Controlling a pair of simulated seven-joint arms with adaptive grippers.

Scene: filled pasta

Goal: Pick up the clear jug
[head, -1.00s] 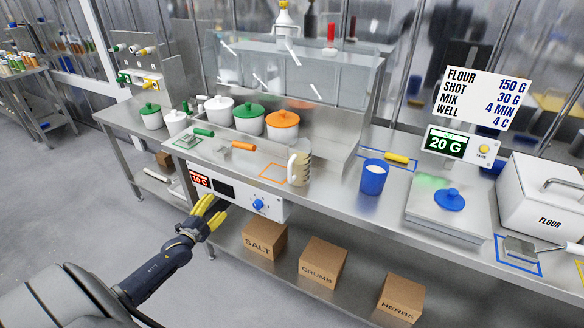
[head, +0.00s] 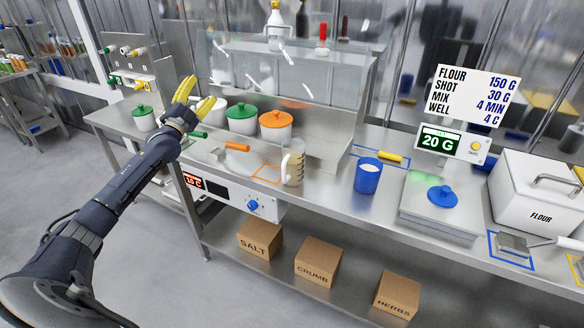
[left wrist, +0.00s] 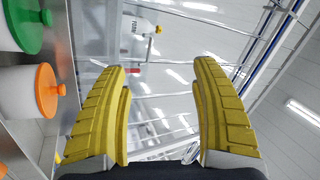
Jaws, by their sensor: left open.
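The clear jug (head: 292,162) stands upright on the steel counter in the head view, with a pale handle on its left side and measuring marks. It stands beside the orange-outlined square. My left gripper (head: 196,96) is open and empty, raised above the counter to the left of the jug, in front of the white pots. In the left wrist view its yellow fingers (left wrist: 162,95) are spread apart with nothing between them. The jug does not show in that view. My right gripper is in neither view.
Pots with green (head: 241,111) and orange (head: 276,119) lids stand behind the gripper. A blue cup (head: 368,176) stands right of the jug. An orange-handled tool (head: 236,146) lies left of it. A scale (head: 440,205) and a flour bin (head: 540,195) are farther right.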

